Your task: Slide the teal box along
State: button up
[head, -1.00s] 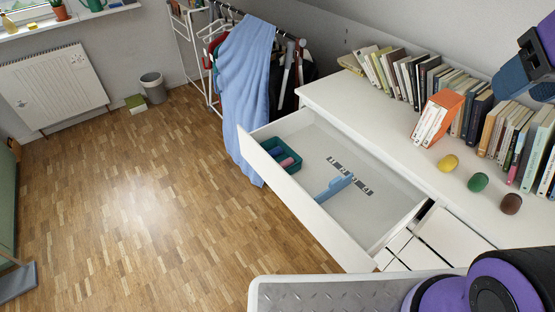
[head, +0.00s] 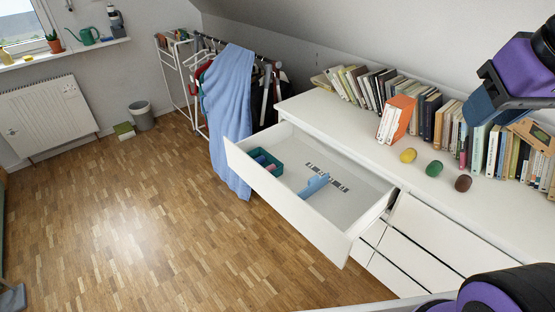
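The teal box (head: 281,168) is a small open container in the left part of the open white drawer (head: 352,208). It stands near the drawer's front panel and holds a pinkish item and a darker one. A light blue object (head: 314,186) lies in the drawer to its right, apart from it. The end of my arm, purple with a dark blue block (head: 482,106), is at the upper right, in front of the books and far from the teal box. I cannot make out its fingers or whether they are open.
A grey patterned strip (head: 328,177) lies on the drawer floor behind the blue object. A blue cloth (head: 230,115) hangs just left of the drawer. Yellow (head: 408,155), green (head: 434,168) and brown (head: 463,183) lumps sit on the dresser top before the books. Wooden floor at left is clear.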

aim_at(258, 151)
jog(key=k+z, duration=0.1)
jog(key=z, duration=0.2)
jog(key=j+z, duration=0.1)
jog(key=z, duration=1.9)
jog(key=k+j, duration=0.1)
jog(key=j, duration=0.45)
jog(key=k+j, duration=0.1)
jog(key=j, duration=0.5)
jog(key=k+j, duration=0.1)
jog(key=j, duration=0.45)
jog(key=k+j, duration=0.1)
jog(key=j, duration=0.5)
jog(key=k+j, duration=0.1)
jog(key=j, duration=0.45)
jog(key=k+j, duration=0.1)
jog(key=j, duration=0.5)
jog(key=k+j, duration=0.1)
jog(key=j, duration=0.45)
jog(key=k+j, duration=0.1)
jog(key=j, duration=0.5)
